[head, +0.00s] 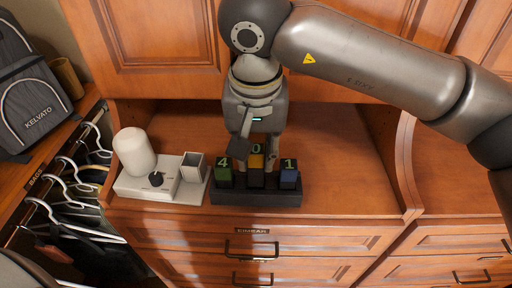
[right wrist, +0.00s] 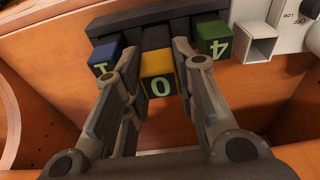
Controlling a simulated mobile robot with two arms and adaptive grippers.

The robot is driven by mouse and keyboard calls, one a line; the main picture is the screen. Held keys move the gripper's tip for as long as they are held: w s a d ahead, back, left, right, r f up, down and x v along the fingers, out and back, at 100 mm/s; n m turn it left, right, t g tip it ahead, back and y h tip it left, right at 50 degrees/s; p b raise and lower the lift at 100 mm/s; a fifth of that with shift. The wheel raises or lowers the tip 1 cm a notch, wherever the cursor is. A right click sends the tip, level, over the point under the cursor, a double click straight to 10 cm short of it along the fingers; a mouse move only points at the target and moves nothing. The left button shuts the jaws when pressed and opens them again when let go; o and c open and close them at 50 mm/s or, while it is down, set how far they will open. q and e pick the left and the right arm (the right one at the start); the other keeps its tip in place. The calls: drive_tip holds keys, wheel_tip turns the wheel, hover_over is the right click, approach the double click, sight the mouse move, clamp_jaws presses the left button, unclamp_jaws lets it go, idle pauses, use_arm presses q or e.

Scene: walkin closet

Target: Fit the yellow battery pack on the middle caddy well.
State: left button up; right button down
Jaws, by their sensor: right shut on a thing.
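The yellow battery pack (head: 256,162), marked 0, is between the fingers of my right gripper (head: 258,164), which is shut on it. The pack is upright over the middle well of the black caddy (head: 256,198). Its top stands higher than the green pack (head: 224,175) marked 4 on the left and the blue pack (head: 289,177) marked 1 on the right. In the right wrist view the yellow pack (right wrist: 158,72) sticks out nearer than its neighbours. I cannot tell whether its lower end is inside the well. My left gripper is not in view.
Left of the caddy is a white base (head: 150,188) with a black knob, a white cylinder (head: 134,152) and an open square holder (head: 192,167). The wooden counter (head: 345,185) is clear to the right. Hanging clothes and a backpack (head: 28,90) are far left.

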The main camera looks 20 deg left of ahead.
sight(256, 164)
drive_tip(key=shift+f+b, duration=0.6)
drive_tip(key=shift+f, duration=0.1)
drive_tip(key=shift+f, duration=0.25)
drive_tip(key=shift+f+b, duration=0.75)
drive_tip(key=shift+b, duration=0.15)
drive_tip(key=c, duration=1.1)
unclamp_jaws()
